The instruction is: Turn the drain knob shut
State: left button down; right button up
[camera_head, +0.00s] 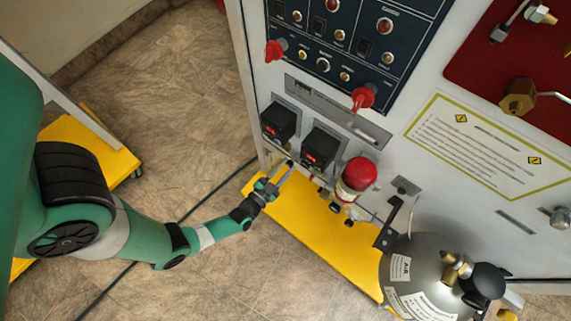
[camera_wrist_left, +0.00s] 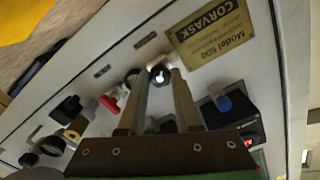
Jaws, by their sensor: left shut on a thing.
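My left gripper (camera_head: 284,174) reaches the lower left part of the white trainer panel, below the two black gauge boxes. In the left wrist view, the fingertips of the left gripper (camera_wrist_left: 160,76) are shut on a small black knob with a white mark (camera_wrist_left: 158,72), which appears to be the drain knob. The knob sits between the two tips near the brass CORVASK plate (camera_wrist_left: 212,32). In the head view the gripper hides the knob. My right gripper is in neither view.
A red-topped filter (camera_head: 358,174) and a grey tank (camera_head: 425,272) stand to the right of the gripper. A yellow base (camera_head: 325,240) lies below. Black gauge boxes (camera_head: 278,121) project just above. Tiled floor (camera_head: 180,110) is open at left.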

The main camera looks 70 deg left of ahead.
pick_arm(q)
jog(key=m, duration=0.7)
jog(key=shift+p, duration=0.4)
jog(key=m, duration=0.7)
jog(key=shift+m+p, duration=0.35)
jog(key=shift+m, duration=0.05)
jog(key=m, duration=0.8)
jog(key=shift+p, duration=0.35)
jog(key=shift+r+m+p, duration=0.1)
jog(key=shift+m+p, duration=0.2)
jog(key=shift+m, duration=0.7)
jog(key=shift+m+p, duration=0.55)
jog(key=shift+m, duration=0.85)
